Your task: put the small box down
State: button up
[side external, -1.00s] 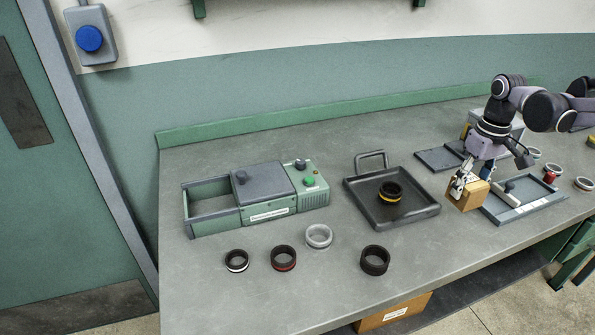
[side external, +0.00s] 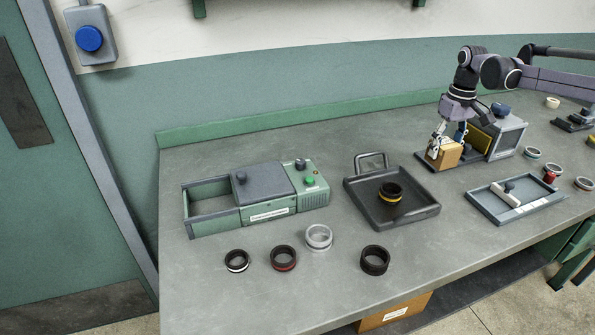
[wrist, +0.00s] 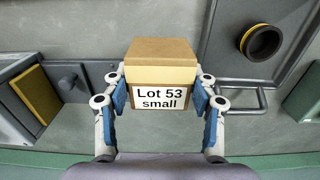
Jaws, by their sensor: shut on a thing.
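The small box (side external: 444,153) is a tan cardboard box at the back right of the bench in the side external view. In the wrist view the box (wrist: 158,68) carries a white label reading "Lot 53 small". My gripper (side external: 447,145) is shut on it, with a blue-padded finger on each side; the gripper also shows in the wrist view (wrist: 159,95). The box is at or just above a dark grey flat surface; I cannot tell whether it touches.
A grey open-fronted case (side external: 507,137) with a yellow panel stands close to the right of the box. A dark tray (side external: 422,212) holding a yellow-banded ring (side external: 390,193) lies to the left. A shallow grey tray (side external: 540,203) is in front, and several rings lie nearby.

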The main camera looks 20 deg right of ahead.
aim_at(426, 159)
jog(key=w+a+f, duration=0.2)
jog(key=shift+w+a+f, duration=0.15)
jog(key=shift+w+a, duration=0.05)
jog(key=shift+a, duration=0.2)
jog(key=shift+f, duration=1.95)
jog(key=shift+f, duration=0.15)
jog(key=o, duration=1.4)
